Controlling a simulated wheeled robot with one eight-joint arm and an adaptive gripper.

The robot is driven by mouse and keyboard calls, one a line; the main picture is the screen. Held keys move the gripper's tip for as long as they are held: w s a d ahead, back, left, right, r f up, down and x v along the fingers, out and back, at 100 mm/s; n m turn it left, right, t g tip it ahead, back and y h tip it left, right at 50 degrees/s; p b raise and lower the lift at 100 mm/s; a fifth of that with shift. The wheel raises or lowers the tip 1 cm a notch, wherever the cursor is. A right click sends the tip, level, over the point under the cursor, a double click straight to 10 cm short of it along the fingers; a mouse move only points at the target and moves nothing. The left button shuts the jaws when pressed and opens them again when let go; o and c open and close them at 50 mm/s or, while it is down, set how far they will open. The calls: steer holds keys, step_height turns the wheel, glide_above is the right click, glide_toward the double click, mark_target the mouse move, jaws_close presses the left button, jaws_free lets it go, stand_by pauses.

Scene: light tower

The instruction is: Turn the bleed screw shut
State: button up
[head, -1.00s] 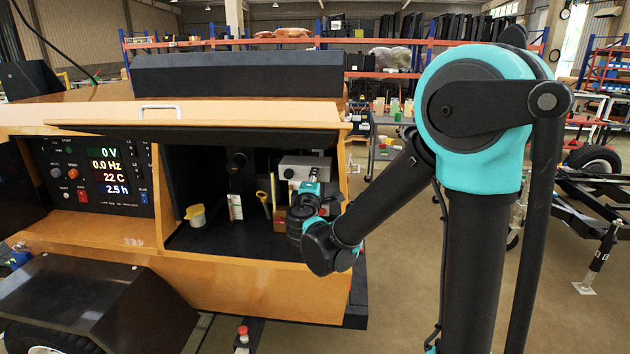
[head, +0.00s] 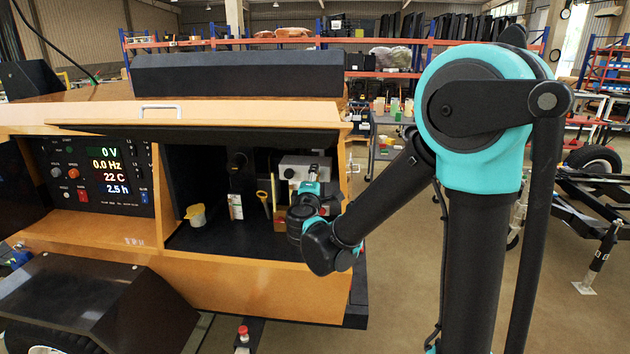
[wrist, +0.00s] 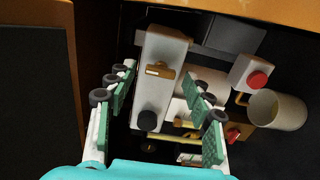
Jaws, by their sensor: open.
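A light grey metal housing (head: 296,162) is in the right end of the open compartment. In the wrist view the housing (wrist: 172,45) carries a small brass cross-handled screw (wrist: 160,71), which looks like the bleed screw, and a black round knob (wrist: 149,120). My gripper (wrist: 159,85) is open, its green-padded fingers on either side of the housing, with the brass screw between them in the picture. No contact with the screw shows. In the head view my gripper (head: 312,187) is in front of the housing and the screw is hidden.
A red button on a white box (wrist: 256,78), a pale cup (wrist: 277,110) and a red knob (wrist: 233,134) lie right of my fingers in the wrist view. A yellow-lidded container (head: 196,215) stands left in the compartment. A wooden side wall (head: 343,170) borders its right.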

steer(key=shift+s, duration=0.15)
steer(key=s, duration=1.1)
steer(key=shift+s+a, duration=0.2)
steer(key=shift+s, duration=0.2)
steer(key=s+d+f+m+g+h, duration=0.15)
steer(key=d+f+m+g, duration=0.35)
steer(key=d, duration=0.6)
steer(key=d+f+m+g+h, duration=0.35)
steer(key=d+f, duration=0.45)
steer(key=d, duration=0.3)
steer(key=s+d+f+m+g+y, duration=0.2)
steer(key=s+f+m, duration=0.2)
steer(key=s+f, duration=0.1)
steer(key=s+d+f+m+g+y, duration=0.2)
steer(key=s+f+m+g+y, duration=0.1)
steer(key=s, duration=0.5)
steer(key=shift+s+d+f+m+y, duration=0.35)
steer(key=shift+f+m, duration=0.55)
steer(key=shift+m, duration=0.25)
